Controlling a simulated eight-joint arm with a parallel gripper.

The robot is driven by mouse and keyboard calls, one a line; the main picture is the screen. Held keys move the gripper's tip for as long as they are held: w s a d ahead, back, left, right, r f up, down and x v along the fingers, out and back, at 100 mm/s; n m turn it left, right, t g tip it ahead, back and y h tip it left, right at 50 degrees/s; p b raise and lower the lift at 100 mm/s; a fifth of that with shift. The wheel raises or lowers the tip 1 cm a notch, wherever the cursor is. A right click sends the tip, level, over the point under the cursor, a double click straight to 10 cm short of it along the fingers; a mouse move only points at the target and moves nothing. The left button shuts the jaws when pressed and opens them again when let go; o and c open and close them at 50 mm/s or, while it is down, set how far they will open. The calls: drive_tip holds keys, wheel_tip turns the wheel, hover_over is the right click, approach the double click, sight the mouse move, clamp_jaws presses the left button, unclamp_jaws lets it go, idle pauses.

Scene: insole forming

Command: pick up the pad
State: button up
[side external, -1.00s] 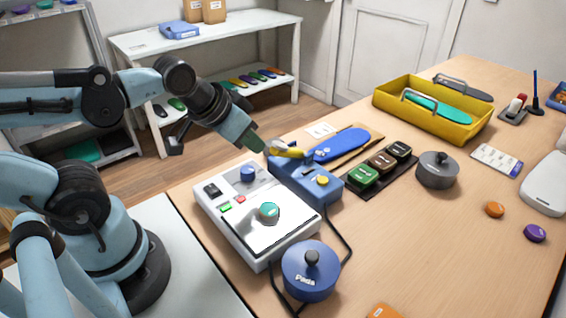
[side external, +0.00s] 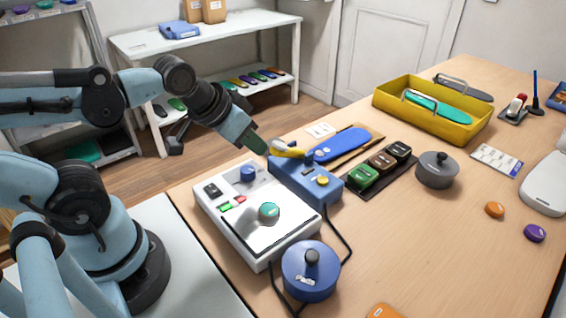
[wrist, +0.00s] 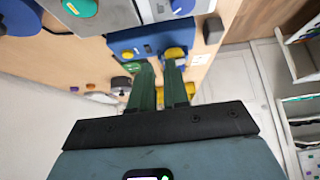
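A small round teal pad (side external: 269,211) lies on the shiny plate of a white machine (side external: 212,208). It also shows at the top edge of the wrist view (wrist: 80,7). A loose orange pad (side external: 494,209) and a purple pad (side external: 535,233) lie on the table at the right. My gripper (side external: 262,149) is above the far side of the white machine, beside the yellow part of a blue device, away from the teal pad. In the wrist view its two green fingers (wrist: 158,66) are apart, with nothing seen held between them.
The blue device (side external: 300,184) stands just behind the white machine. A blue pot labelled "Pads" (side external: 309,272) stands in front. Several coloured ink-like blocks (side external: 384,165), a grey lidded pot (side external: 437,172) and a yellow tray (side external: 462,133) stand further right. The front right table is mostly clear.

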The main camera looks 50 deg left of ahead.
drive_tip(key=o, duration=1)
drive_tip(key=shift+d, duration=0.1)
wheel_tip(320, 180, up, 3)
drive_tip(key=n+g, duration=0.3)
drive_tip(key=g, duration=0.4)
hover_over(270, 208)
drive_tip(key=shift+f, duration=5.7)
